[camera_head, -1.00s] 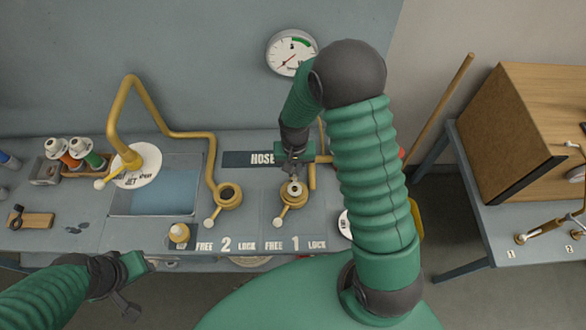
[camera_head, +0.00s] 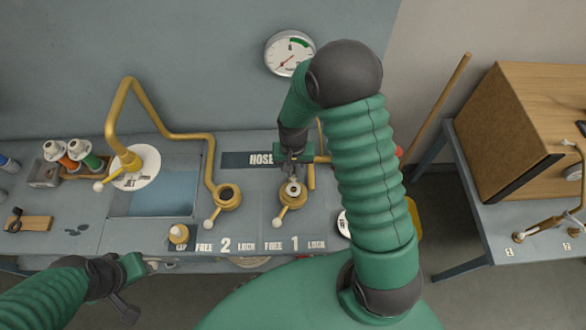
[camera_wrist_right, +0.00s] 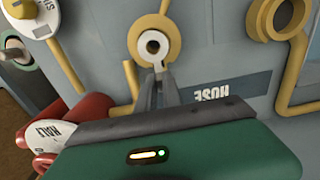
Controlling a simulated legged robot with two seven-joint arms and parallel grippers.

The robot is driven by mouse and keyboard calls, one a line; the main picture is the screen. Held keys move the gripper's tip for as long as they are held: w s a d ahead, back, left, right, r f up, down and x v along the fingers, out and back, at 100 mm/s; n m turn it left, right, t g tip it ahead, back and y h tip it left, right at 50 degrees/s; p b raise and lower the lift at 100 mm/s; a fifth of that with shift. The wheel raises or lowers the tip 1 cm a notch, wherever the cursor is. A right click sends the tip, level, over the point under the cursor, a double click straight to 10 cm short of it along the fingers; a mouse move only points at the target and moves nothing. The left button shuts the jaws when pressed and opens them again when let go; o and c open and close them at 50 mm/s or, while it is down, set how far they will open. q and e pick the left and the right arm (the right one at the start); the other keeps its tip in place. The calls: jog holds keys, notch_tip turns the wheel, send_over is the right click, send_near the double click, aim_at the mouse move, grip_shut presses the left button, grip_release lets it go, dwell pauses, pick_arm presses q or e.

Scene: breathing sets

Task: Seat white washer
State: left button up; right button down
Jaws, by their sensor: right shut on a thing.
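The white washer (camera_wrist_right: 153,46) is a small pale ring with a dark hole. It shows at the mouth of the round brass fitting (camera_wrist_right: 132,52) in the right wrist view. In the head view the washer (camera_head: 293,189) is at brass fitting 1 (camera_head: 285,201); I cannot tell whether it lies fully flat. My right gripper (camera_wrist_right: 159,72) is shut on the washer's near edge, its thin fingers reaching the ring; the gripper also shows in the head view (camera_head: 293,176). The fitting's white-knobbed lever points toward FREE. My left gripper (camera_head: 148,263) is low over the bench's front edge, its jaws unclear.
Brass fitting 2 (camera_head: 228,196) stands left of fitting 1, joined to a bent brass pipe (camera_head: 176,134). A white disc (camera_head: 146,176) lies by the blue basin (camera_head: 160,191). A small brass cap (camera_head: 179,233) sits near the front. A pressure gauge (camera_head: 290,54) hangs behind.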

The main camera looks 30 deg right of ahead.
aim_at(293, 173)
jog(key=shift+f+b, duration=0.7)
jog(key=shift+f, duration=0.55)
jog(key=c, duration=1.4)
grip_release()
jog(key=shift+c, duration=0.2)
jog(key=shift+r, duration=0.1)
notch_tip(293, 173, up, 17)
jog(key=shift+b, duration=0.45)
jog(key=shift+s+f, duration=0.1)
jog(key=shift+f, duration=0.1)
jog(key=s+a+f+n+t, duration=0.2)
jog(key=s+a+f+n, duration=0.2)
jog(key=s, duration=0.5)
jog(key=a+n, duration=0.2)
jog(key=a, duration=0.1)
jog(key=shift+s+a+f+b, duration=0.15)
jog(key=shift+a+f+b, duration=0.15)
jog(key=shift+a+b, duration=0.1)
